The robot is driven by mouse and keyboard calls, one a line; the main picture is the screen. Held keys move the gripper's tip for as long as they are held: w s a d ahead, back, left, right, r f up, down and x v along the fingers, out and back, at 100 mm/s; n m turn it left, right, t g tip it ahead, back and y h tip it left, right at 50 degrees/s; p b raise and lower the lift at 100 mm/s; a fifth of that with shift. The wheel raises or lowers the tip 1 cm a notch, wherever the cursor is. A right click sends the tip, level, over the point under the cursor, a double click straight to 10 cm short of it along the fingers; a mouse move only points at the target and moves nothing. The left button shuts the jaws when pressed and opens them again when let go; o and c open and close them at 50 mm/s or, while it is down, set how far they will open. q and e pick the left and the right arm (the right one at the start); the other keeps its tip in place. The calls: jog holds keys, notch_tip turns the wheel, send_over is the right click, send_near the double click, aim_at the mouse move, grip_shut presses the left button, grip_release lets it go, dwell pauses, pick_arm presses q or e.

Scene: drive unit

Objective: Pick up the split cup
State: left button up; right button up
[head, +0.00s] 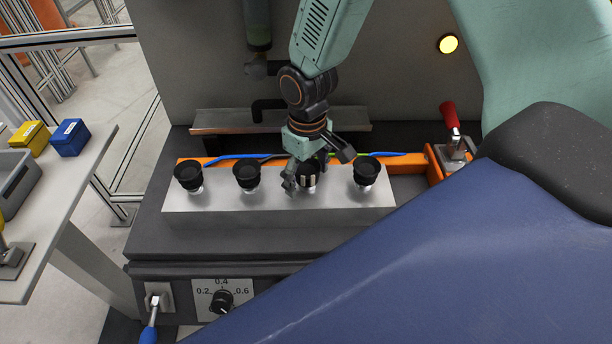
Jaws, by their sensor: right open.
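Several black suction cups stand in a row on a silver block (225,204). One cup (188,175) is at the left end, another cup (247,176) is beside it, and one cup (366,171) is at the right end. The third cup from the left (308,181) shows pale vertical patches on its dark side; I cannot tell whether these are a split. My right gripper (317,168) is open, pointing down over this third cup. One finger is at the cup's left and the other is higher, at its upper right. I cannot tell whether they touch it. My left gripper is not in view.
An orange bar (402,167) with blue tubing runs behind the block. A red-handled clamp (451,130) stands at its right end. A dial panel (222,299) and a blue-handled lever (151,318) are at the front. Yellow (28,137) and blue boxes (69,138) sit on the left table.

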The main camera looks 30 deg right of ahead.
jog(key=shift+s+r, duration=0.1)
jog(key=shift+w, duration=0.3)
jog(key=c, duration=0.5)
jog(key=shift+s, duration=0.25)
jog(key=c, duration=0.6)
jog(key=shift+w, duration=0.2)
jog(key=shift+c, duration=1.3)
